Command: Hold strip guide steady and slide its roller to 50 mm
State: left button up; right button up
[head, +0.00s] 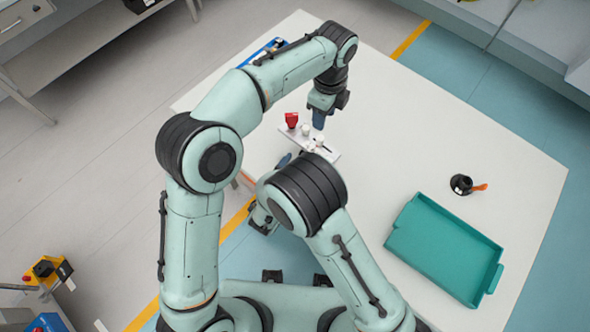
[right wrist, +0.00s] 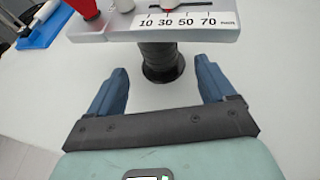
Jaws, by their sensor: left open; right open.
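The strip guide (head: 331,156) is a pale plate on the white table, with a red part at one end and white cylinders on it. In the right wrist view the strip guide (right wrist: 225,28) shows a scale marked 10, 30, 50 and 70 on a black post. A white piece in its slot (right wrist: 168,3), likely the roller, sits near 30; its top is cut off. My left gripper (head: 319,118) is open, pointing down over the guide's far side. My right gripper (right wrist: 160,68) is open, its blue fingers either side of the post, nearer the camera, apparently not touching it.
A teal tray (head: 398,246) lies on the table at the right. A black round object with an orange part (head: 462,184) stands behind it. A blue-edged item (head: 262,52) lies at the table's far left, partly behind my left arm. The table between guide and tray is clear.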

aim_at(302, 136)
jog(key=x, duration=0.6)
jog(key=shift+w+d+f, duration=0.15)
jog(key=shift+w+d, duration=0.05)
jog(key=shift+w, duration=0.1)
